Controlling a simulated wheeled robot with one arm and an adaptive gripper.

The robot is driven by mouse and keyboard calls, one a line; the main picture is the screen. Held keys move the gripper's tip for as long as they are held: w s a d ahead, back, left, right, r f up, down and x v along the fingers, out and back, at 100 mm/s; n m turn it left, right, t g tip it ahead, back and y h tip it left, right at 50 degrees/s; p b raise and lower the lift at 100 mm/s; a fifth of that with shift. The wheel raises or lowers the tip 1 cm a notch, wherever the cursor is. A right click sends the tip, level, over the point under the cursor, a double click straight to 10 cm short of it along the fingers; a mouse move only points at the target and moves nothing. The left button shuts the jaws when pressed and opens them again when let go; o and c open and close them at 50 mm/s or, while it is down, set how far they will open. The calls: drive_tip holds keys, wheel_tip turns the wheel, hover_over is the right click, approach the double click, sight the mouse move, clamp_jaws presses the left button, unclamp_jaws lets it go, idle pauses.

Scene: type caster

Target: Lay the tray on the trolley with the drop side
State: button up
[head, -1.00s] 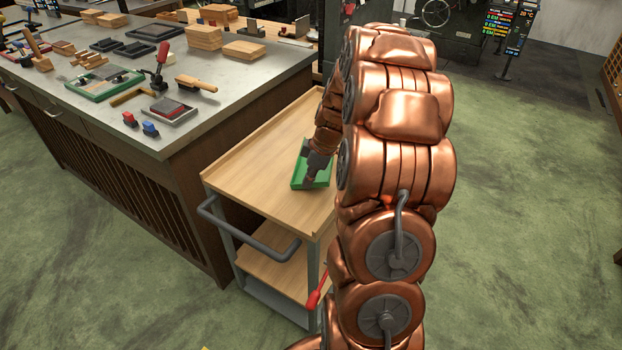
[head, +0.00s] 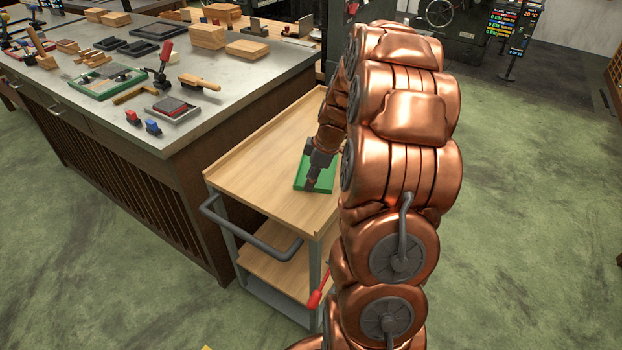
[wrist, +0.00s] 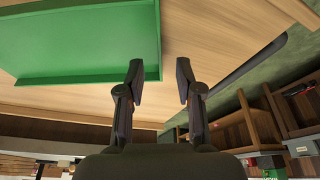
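The green tray (head: 327,184) lies flat on the wooden top of the trolley (head: 250,172), partly hidden by my gripper (head: 311,184) and arm. In the wrist view the tray (wrist: 80,45) fills the upper left, with low raised walls on its near and right sides. My gripper (wrist: 160,82) is open there. I cannot tell whether either finger touches the tray.
The trolley has a grey handle (head: 248,230), a lower wooden shelf (head: 272,268) and a red-gripped lever (head: 317,298). A metal-topped workbench (head: 105,95) with tools and wooden blocks stands close on the left. Green floor (head: 535,200) is free on the right.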

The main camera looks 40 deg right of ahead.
drive_tip(key=v, duration=1.1)
drive_tip(key=shift+r, duration=0.25)
drive_tip(key=s+a+r+m+g+p, duration=0.15)
drive_tip(key=s+a, duration=0.35)
drive_tip(key=a, duration=0.5)
drive_tip(key=s+a+r+m+g+p, duration=0.15)
drive_tip(key=s+a, duration=0.25)
drive_tip(key=a, duration=0.6)
drive_tip(key=s+a+m+h, duration=0.1)
drive_tip(key=s+a+m, duration=0.1)
drive_tip(key=s, duration=0.6)
drive_tip(key=s+a+m+g+h, duration=0.1)
drive_tip(key=s+a+m, duration=0.2)
drive_tip(key=s, duration=0.6)
drive_tip(key=shift+a+p, duration=0.45)
drive_tip(key=shift+a, duration=0.75)
drive_tip(key=shift+c, duration=0.3)
